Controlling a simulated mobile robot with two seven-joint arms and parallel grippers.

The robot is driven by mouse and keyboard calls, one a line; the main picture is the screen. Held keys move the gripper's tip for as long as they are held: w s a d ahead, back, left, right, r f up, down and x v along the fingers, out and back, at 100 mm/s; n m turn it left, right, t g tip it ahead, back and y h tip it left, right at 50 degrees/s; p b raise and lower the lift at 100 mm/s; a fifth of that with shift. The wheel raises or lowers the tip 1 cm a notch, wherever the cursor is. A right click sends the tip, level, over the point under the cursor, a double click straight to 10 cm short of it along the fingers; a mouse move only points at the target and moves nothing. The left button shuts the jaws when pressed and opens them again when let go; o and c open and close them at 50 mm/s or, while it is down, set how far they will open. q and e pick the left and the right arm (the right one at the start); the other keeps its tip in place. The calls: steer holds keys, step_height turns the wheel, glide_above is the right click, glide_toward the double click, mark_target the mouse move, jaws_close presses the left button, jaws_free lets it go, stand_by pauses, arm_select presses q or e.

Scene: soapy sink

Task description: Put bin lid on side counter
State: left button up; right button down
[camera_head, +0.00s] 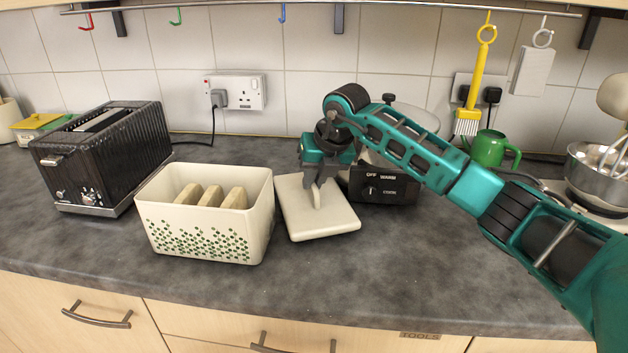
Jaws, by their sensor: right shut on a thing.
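The bin lid (334,221) is a cream, rounded square plate with a small upright handle. It is in the middle of the head view, just right of the cream bin (205,247) with green dots. My right gripper (318,188) comes down from above and is shut on the lid's handle. The lid looks level, at or very near the grey counter (400,270); I cannot tell whether it touches. The bin is open on top and holds several bread slices (212,196). My left gripper is not in view.
A black toaster (105,155) stands left of the bin. A black appliance with a dial (383,188) is close behind the lid. A green mug (488,148) and a mixer bowl (595,172) are at the right. The counter's front is clear.

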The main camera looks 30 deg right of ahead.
steer(key=shift+f, duration=0.3)
steer(key=shift+f, duration=0.2)
steer(key=c, duration=1.2)
jaws_free()
steer(key=shift+o, duration=0.2)
